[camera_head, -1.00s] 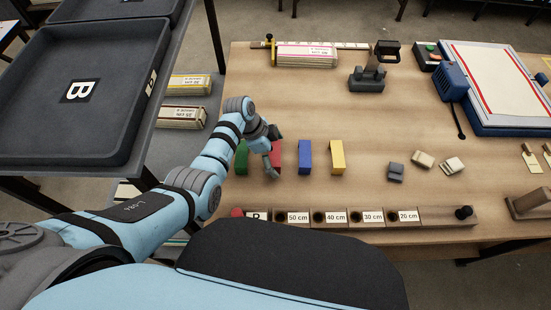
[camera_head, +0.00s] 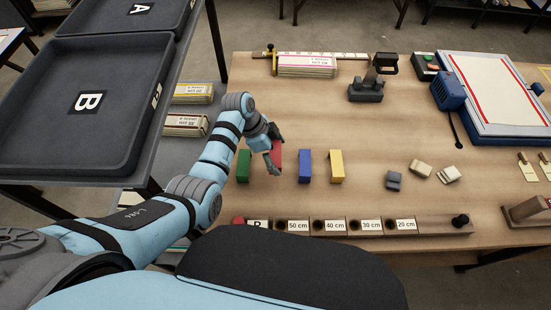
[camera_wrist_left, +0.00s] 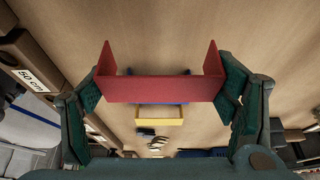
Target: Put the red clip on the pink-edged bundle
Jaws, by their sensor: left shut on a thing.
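The red clip (camera_head: 276,156) is a U-shaped piece held in my left gripper (camera_head: 270,158), over the table between the green and blue clips. In the left wrist view the red clip (camera_wrist_left: 162,88) spans the gap between the two green-padded fingers (camera_wrist_left: 160,108), its open side facing away. The pink-edged bundle (camera_head: 307,68) lies at the far left of the table, next to a ruler, with a white label on its front. My right gripper is not in view.
The green clip (camera_head: 243,165), blue clip (camera_head: 305,166) and yellow clip (camera_head: 336,166) stand in a row. A grey stand (camera_head: 366,90) is right of the bundle. Small blocks (camera_head: 420,168) lie at right; a labelled rack (camera_head: 380,225) runs along the front.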

